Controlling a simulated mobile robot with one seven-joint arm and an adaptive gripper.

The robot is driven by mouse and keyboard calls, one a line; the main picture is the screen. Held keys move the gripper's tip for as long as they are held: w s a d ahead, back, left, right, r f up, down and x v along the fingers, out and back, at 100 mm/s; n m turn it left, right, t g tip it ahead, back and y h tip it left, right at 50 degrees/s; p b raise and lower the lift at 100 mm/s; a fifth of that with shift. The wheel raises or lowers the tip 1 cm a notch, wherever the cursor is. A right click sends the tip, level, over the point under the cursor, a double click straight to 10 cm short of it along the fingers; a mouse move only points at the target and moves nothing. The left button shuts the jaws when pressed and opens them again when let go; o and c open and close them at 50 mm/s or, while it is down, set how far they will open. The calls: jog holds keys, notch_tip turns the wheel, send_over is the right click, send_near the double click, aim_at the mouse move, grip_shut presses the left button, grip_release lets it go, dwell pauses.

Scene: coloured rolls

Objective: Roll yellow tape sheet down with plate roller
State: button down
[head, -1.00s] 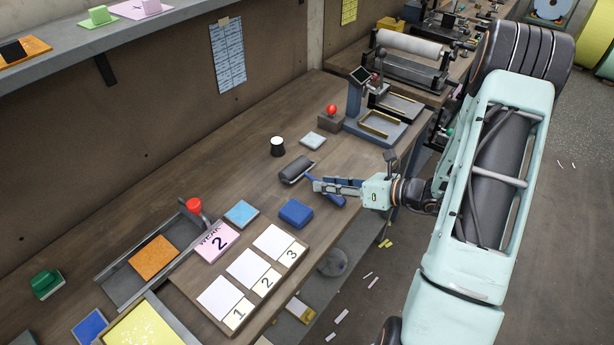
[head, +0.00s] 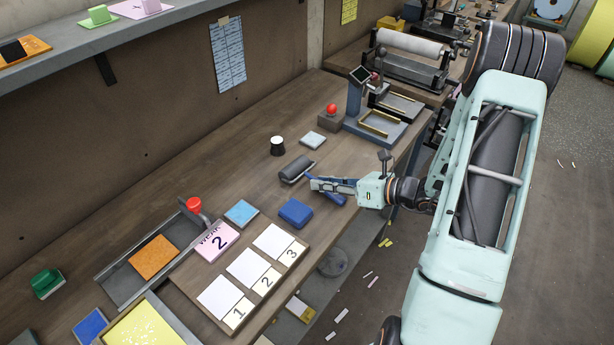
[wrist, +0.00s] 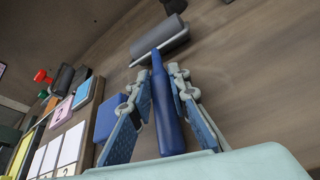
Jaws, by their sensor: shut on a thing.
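The plate roller lies on the wooden bench, with a dark grey cylinder (head: 297,169) and a blue handle (head: 338,200). In the wrist view the blue handle (wrist: 165,112) runs between the two fingers, and the grey cylinder (wrist: 162,47) lies beyond the fingertips. My gripper (head: 316,184) is shut on the handle; it also shows in the wrist view (wrist: 158,82). A yellow speckled sheet (head: 145,325) lies in a grey frame at the lower left of the head view, well away from the gripper and partly cut off by the picture edge.
A blue block (head: 295,212) lies close to the gripper. A board with numbered white cards (head: 262,268), a pink card (head: 215,243) and a light blue tile (head: 241,213) are to the left. A black cup (head: 277,148) and a press (head: 380,118) stand behind. The bench's front edge is under the arm.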

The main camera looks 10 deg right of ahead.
dwell(0.4)
notch_tip(320, 180, up, 7)
jog(key=p, duration=0.5)
jog(key=shift+r, duration=0.1)
jog(key=shift+s, duration=0.1)
